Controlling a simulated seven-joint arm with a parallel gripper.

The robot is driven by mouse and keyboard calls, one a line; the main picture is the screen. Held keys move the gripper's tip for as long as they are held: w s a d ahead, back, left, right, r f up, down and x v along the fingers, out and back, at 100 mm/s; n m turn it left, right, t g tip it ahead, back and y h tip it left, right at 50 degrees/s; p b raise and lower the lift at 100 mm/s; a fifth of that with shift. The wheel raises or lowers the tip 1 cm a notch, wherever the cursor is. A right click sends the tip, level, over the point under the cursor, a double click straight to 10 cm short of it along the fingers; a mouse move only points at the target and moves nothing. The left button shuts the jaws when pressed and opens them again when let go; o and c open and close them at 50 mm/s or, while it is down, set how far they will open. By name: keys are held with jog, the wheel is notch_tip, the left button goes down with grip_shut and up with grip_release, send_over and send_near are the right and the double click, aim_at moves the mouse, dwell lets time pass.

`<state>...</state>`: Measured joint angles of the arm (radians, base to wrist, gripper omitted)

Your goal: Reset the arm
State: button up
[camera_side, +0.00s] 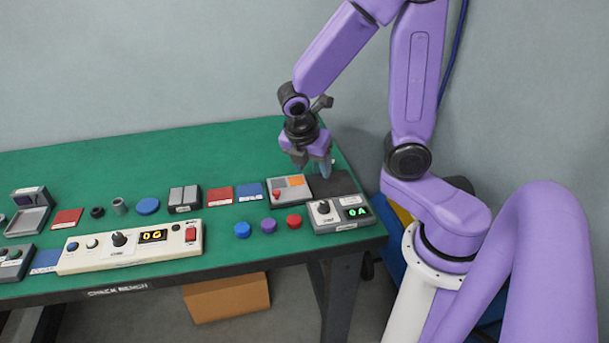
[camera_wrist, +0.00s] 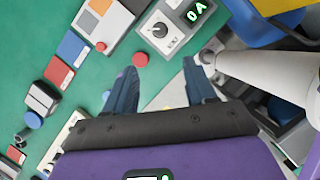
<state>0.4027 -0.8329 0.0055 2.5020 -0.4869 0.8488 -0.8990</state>
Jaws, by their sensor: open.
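My purple arm stands at the right end of the green bench (camera_side: 110,158). My gripper (camera_side: 314,166) points down above the bench's right end, near a grey box with orange and red parts (camera_side: 291,188). In the wrist view my gripper (camera_wrist: 160,82) shows two dark blue fingers spread apart with nothing held between them. The gap between the fingertips lies over the bench's front edge and the floor in that view.
A box with a knob and a green "0A" display (camera_side: 340,213) sits at the bench's right corner. Blue (camera_side: 242,230), purple (camera_side: 268,226) and red (camera_side: 293,221) discs lie left of it. A white control panel (camera_side: 130,247) lies further left. A cardboard box (camera_side: 226,297) is under the bench.

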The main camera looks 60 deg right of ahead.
jog(key=s+a+r+m+y, duration=0.2)
jog(key=s+a+m, duration=0.1)
jog(key=s, duration=0.4)
jog(key=s+a+r+m+y, duration=0.2)
jog(key=s+a+m, duration=0.1)
jog(key=s+a, duration=0.3)
jog(key=shift+s+a+r+m+y, duration=0.15)
jog(key=shift+s+r+m+y, duration=0.2)
jog(key=shift+s, duration=0.8)
